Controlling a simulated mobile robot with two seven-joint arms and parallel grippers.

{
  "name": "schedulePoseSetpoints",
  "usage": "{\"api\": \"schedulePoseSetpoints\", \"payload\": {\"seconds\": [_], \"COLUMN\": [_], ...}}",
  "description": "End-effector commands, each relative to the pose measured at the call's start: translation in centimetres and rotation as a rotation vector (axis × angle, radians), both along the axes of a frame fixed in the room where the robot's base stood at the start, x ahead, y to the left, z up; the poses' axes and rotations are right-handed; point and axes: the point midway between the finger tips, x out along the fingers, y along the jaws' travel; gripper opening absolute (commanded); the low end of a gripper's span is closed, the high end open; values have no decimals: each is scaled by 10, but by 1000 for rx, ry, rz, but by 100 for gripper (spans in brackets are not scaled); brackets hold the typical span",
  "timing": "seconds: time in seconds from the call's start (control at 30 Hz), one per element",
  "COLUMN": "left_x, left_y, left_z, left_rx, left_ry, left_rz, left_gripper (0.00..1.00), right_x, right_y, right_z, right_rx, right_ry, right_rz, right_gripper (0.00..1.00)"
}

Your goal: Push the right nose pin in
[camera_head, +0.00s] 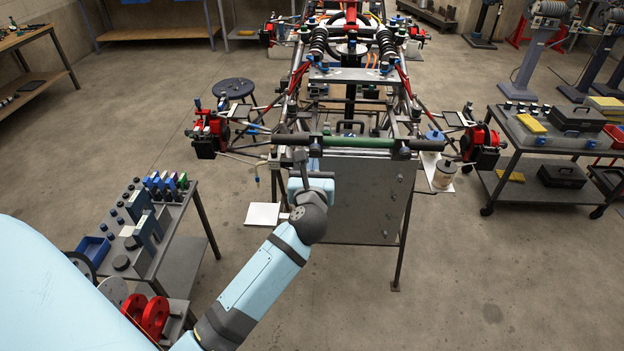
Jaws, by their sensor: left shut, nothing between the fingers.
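The tube chassis (350,75) stands nose towards me, with a grey front panel (365,205) below a dark and green cross bar (360,142). Dark fittings sit on the bar at its left part and at its right part (405,152). The right nose pin is too small to tell apart from these fittings. My left gripper (299,152) is shut and empty, up against or just in front of the left part of the bar; contact cannot be told. Its hand and wrist cover the panel's left edge. My right gripper is not in view.
A parts cart (140,225) with tools and red discs stands at the left, close to my arm. A tool cart (545,160) stands at the right. A stool (233,87) is behind left. The floor right of the panel is clear.

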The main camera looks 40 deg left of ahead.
Motion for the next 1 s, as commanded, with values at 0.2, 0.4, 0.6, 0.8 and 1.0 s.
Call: {"api": "schedulePoseSetpoints", "payload": {"seconds": [0.2, 0.4, 0.6, 0.8, 1.0], "left_x": [22, 27, 27, 45, 64], "left_y": [14, 16, 16, 27, 39], "left_z": [1, -1, -1, 1, 0], "left_rx": [3, 2, 1, 2, 2], "left_ry": [1, 2, 2, 0, 1], "left_rz": [0, 0, 0, 1, 1], "left_gripper": [0, 0, 0, 0, 0], "right_x": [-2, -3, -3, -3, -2], "right_y": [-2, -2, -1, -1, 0], "right_z": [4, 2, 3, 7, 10], "right_rx": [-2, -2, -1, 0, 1], "right_ry": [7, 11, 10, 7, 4], "right_rz": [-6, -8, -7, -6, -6], "right_gripper": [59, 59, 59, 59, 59]}}
